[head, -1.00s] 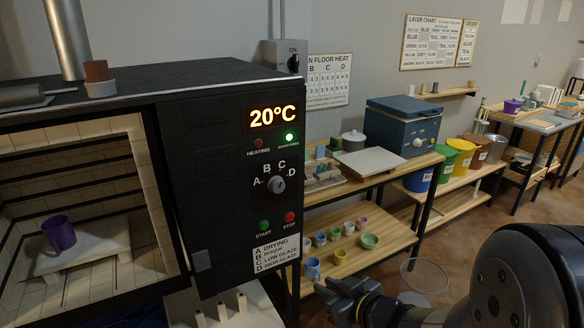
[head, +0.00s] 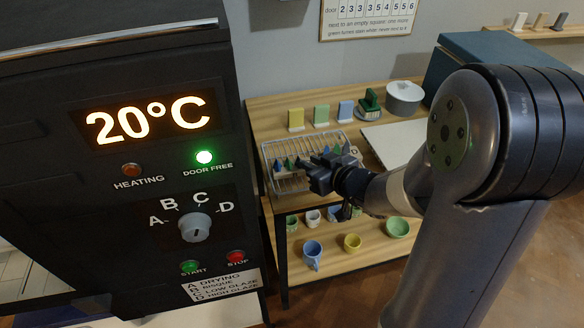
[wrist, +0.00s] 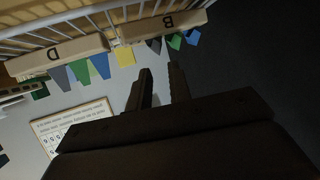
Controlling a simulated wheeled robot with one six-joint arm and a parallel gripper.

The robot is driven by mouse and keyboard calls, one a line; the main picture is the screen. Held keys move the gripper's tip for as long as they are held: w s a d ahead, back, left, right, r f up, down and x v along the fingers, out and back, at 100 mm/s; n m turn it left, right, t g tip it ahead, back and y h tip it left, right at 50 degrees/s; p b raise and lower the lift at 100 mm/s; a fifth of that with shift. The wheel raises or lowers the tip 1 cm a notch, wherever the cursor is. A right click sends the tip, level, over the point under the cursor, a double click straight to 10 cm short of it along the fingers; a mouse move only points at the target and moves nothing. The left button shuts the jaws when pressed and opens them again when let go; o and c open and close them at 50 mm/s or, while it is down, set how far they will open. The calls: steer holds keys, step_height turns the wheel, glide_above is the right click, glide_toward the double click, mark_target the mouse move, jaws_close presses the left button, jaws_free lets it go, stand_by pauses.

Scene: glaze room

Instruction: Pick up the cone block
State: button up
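Cone blocks, pale bars with small coloured cones, stand in a white wire rack (head: 268,150) on the wooden shelf. The wrist view shows the picture upside down: one block marked B (wrist: 185,22) carries dark, blue and green cones, and one marked D (wrist: 75,50) has grey, green and blue cones by it. A yellow piece (wrist: 125,57) shows between them. My gripper (head: 318,172) is at the rack's right part in the head view. In the wrist view its two fingers (wrist: 159,82) are apart with nothing between them, near block B and not visibly touching it.
Yellow, green and blue tiles (head: 321,115) stand behind the rack, with a green object (head: 369,102) and a grey lidded pot (head: 404,97) to their right. A pale board (head: 385,143) lies beside the rack. Small cups (head: 312,252) fill the lower shelf. The kiln panel (head: 130,200) is at left.

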mark_target(300, 155)
steer(key=x, duration=0.4)
steer(key=shift+w+r, duration=0.15)
steer(key=shift+w, duration=0.3)
jaws_close()
